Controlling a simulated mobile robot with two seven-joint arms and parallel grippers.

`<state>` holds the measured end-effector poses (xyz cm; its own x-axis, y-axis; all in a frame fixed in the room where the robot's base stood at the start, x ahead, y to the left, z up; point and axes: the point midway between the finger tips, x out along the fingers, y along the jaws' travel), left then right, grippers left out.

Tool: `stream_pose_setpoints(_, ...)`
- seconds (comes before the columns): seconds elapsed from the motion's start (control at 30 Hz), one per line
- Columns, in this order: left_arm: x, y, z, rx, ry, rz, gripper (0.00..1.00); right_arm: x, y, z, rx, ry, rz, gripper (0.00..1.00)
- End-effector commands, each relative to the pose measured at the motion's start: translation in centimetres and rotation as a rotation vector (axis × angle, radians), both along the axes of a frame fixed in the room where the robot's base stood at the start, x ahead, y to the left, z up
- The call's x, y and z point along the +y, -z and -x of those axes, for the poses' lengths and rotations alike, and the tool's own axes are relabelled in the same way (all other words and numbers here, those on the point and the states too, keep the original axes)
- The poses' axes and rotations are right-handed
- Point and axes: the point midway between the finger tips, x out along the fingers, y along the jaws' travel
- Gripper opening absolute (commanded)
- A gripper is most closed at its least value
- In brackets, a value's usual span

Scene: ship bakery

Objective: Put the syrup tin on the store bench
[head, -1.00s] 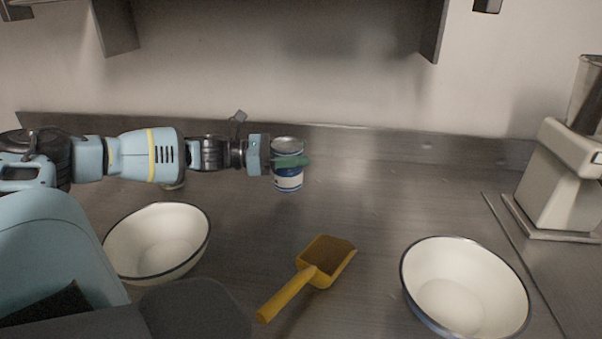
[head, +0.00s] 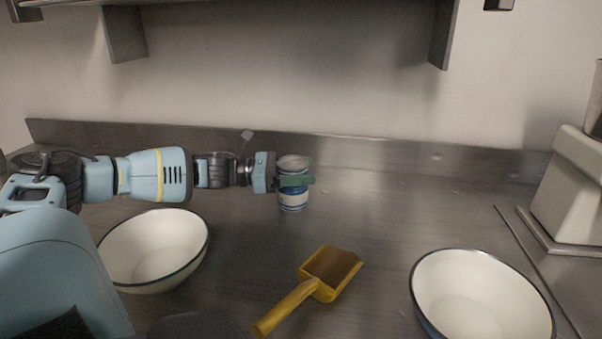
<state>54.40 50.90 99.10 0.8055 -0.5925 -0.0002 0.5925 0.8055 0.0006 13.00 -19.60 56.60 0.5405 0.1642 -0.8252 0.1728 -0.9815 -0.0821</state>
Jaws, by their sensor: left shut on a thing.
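The syrup tin (head: 293,198) is a small upright can with a blue and white label and a grey metal top. It is at the back of the steel bench (head: 380,220), near the upstand. My left gripper (head: 297,181) comes in from the left and is shut on the tin, with a green finger across its upper part. I cannot tell whether the tin's base touches the bench top. My right gripper does not show.
A white bowl (head: 155,250) stands at the left, and another white bowl (head: 478,300) at the front right. A yellow scoop (head: 325,280) lies between them. A cream machine (head: 570,190) stands at the right. A shelf (head: 280,2) hangs above. Bench right of the tin is clear.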

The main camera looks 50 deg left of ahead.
Motion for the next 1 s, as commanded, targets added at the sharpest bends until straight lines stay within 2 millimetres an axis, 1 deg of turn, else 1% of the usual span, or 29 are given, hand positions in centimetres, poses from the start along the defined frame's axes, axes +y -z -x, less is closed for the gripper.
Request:
stream_pose_setpoints(0.03,0.0,-0.2,0.0,-0.004,0.001,0.0,0.21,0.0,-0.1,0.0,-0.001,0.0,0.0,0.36)
stream_pose_setpoints(0.13,0.0,0.0,0.0,-0.004,0.001,0.001,0.21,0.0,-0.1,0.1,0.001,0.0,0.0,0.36)
stream_pose_setpoints(0.17,0.0,0.2,0.0,-0.001,0.0,-0.001,0.65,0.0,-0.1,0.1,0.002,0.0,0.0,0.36)
stream_pose_setpoints(0.3,0.0,0.2,0.0,0.0,0.0,0.0,0.84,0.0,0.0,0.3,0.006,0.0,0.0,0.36)
stream_pose_setpoints(0.67,0.0,-0.1,0.0,0.001,0.0,-0.001,0.84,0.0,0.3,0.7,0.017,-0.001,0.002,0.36)
stream_pose_setpoints(0.87,0.8,-0.3,1.2,0.004,0.002,0.0,0.84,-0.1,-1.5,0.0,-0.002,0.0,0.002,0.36)
stream_pose_setpoints(1.0,1.8,-0.7,2.5,-0.001,-0.001,-0.002,0.84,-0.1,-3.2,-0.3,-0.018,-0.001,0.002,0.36)
